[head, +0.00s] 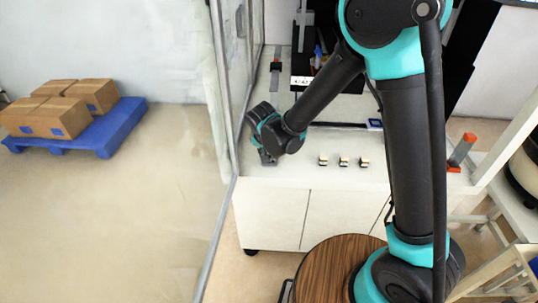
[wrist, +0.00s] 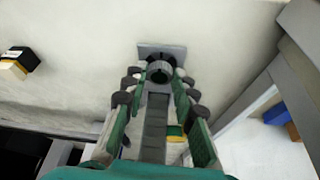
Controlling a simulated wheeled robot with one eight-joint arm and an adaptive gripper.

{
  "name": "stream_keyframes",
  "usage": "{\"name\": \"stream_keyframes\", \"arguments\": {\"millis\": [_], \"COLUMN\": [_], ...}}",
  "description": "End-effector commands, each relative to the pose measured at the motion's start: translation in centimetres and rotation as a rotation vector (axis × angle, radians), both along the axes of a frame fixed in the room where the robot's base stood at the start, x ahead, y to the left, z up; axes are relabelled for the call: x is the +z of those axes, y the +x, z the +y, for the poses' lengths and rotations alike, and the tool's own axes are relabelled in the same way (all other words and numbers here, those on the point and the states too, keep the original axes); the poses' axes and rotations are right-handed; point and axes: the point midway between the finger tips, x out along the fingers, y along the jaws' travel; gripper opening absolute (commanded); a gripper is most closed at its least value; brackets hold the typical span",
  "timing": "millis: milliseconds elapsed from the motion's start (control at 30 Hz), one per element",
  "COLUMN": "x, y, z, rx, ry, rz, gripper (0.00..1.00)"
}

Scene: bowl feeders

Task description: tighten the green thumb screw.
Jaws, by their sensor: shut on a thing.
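The thumb screw (wrist: 159,70) shows in the wrist view as a dark round knob with green at its sides, in front of a grey plate (wrist: 174,52). My gripper (wrist: 160,78) has its fingers on both sides of the knob and is shut on it. In the head view my gripper (head: 268,157) is low at the left end of the white bench top (head: 310,178). The screw is hidden there behind my gripper, and how far it is turned cannot be seen.
Several small yellow, black and white blocks (head: 343,161) stand in a row right of my gripper. A glass panel with a metal frame (head: 228,130) runs close on the left. Boxes on a blue pallet (head: 108,130) stand beyond the glass.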

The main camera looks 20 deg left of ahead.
Motion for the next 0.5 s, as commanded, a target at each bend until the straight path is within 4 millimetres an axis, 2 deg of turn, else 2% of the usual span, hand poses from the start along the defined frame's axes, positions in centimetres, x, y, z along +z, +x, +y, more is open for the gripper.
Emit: {"name": "stream_keyframes", "arguments": {"millis": [133, 167, 233, 500], "x": [-0.02, -0.02, -0.02, 0.01], "y": [-0.04, -0.04, -0.04, -0.04], "z": [-0.01, -0.01, -0.01, 0.0], "rx": [0.001, 0.001, 0.001, 0.001], "ry": [0.0, 0.0, 0.0, 0.0], "rz": [0.001, 0.001, 0.001, 0.001], "gripper": [0.0, 0.28, 0.36, 0.36]}}
